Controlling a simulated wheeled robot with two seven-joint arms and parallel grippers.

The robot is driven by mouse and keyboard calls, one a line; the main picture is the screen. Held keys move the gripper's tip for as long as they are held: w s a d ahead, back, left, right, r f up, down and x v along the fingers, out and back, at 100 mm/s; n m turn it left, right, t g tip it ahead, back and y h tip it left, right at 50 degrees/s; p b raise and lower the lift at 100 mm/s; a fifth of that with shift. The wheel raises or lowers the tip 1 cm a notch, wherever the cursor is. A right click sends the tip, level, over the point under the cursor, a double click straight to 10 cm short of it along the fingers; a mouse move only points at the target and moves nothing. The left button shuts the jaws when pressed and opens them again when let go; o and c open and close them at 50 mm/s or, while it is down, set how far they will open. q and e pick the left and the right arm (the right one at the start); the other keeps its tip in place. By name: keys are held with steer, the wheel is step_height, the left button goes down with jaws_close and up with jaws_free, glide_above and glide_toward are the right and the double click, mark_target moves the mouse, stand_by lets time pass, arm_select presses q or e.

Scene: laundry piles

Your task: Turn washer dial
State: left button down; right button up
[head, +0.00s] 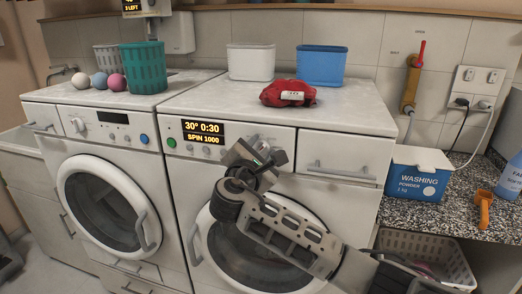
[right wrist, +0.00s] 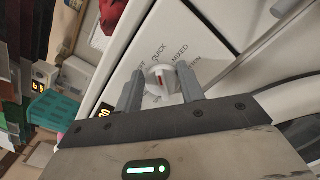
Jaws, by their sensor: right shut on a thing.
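The right washer (head: 180,210) has a white front panel with a lit display (head: 203,132) reading 30° 0:30 SPIN 1000. Its round white dial (right wrist: 160,77) with a red mark shows in the right wrist view. Printed labels sit around it, with QUICK and MIXED readable; the exact setting is hard to tell. My right gripper (right wrist: 160,88) is shut on the dial, one finger on each side. In the head view my right gripper (head: 255,152) covers the dial at the panel. My left gripper is not in view.
A red cloth bundle (head: 288,93), a white bin (head: 251,63) and a blue bin (head: 321,66) stand on the washer. A second washer (head: 65,150) is at left, with a teal basket (head: 144,68) on top. A washing powder box (head: 415,174) stands on the right counter.

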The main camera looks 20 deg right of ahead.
steer(key=shift+f, duration=0.1)
steer(key=o, duration=1)
steer(key=shift+c, duration=0.2)
steer(key=b+v, duration=0.1)
steer(key=v, duration=1.5)
steer(key=shift+b, duration=0.4)
